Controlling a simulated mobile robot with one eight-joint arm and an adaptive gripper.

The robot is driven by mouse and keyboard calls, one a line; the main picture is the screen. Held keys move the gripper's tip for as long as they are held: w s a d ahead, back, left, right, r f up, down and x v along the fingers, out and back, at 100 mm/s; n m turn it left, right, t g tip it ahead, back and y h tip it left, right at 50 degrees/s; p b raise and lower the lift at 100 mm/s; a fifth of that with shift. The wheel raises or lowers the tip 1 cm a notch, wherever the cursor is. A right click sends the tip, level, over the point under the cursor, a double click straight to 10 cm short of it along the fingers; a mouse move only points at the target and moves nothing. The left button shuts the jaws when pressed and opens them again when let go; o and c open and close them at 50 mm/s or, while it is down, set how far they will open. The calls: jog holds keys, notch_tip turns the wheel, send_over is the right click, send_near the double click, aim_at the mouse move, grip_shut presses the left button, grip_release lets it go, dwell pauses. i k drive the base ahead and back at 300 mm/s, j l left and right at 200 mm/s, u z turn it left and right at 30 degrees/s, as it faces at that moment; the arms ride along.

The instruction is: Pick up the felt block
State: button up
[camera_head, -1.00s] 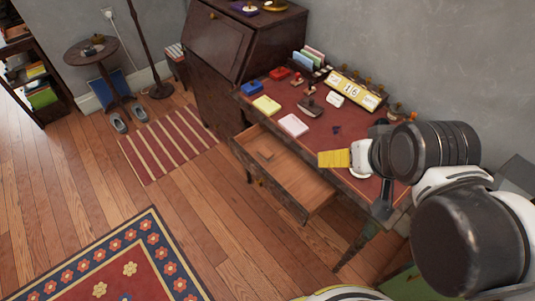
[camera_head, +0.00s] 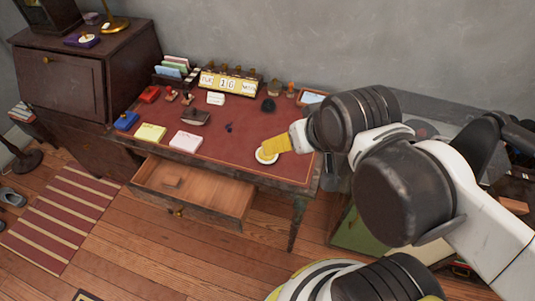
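No thing in view is clearly the felt block. My gripper (camera_head: 279,146) is at the desk's front right, partly hidden by my arm. A yellow ribbed piece shows at its end; I cannot tell whether it is a finger or something held. It overlaps a small pale round disc (camera_head: 266,157) near the desk edge. Whether they touch is unclear.
The desk (camera_head: 255,122) carries a blue box (camera_head: 126,120), a yellow pad (camera_head: 150,133), a pink pad (camera_head: 186,141) and a calendar stand (camera_head: 228,82) at the back. The drawer (camera_head: 215,197) juts out in front. A dark bureau (camera_head: 75,85) stands left.

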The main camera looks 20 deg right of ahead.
aim_at(169, 182)
jog(key=j+u, duration=0.2)
jog(key=u, duration=0.2)
jog(key=j+u, duration=0.15)
jog(key=u, duration=0.25)
jog(key=i+j+u, duration=0.1)
jog(key=u, duration=0.3)
jog(key=i+j+u, duration=0.1)
jog(key=u, duration=0.35)
jog(key=j, duration=0.1)
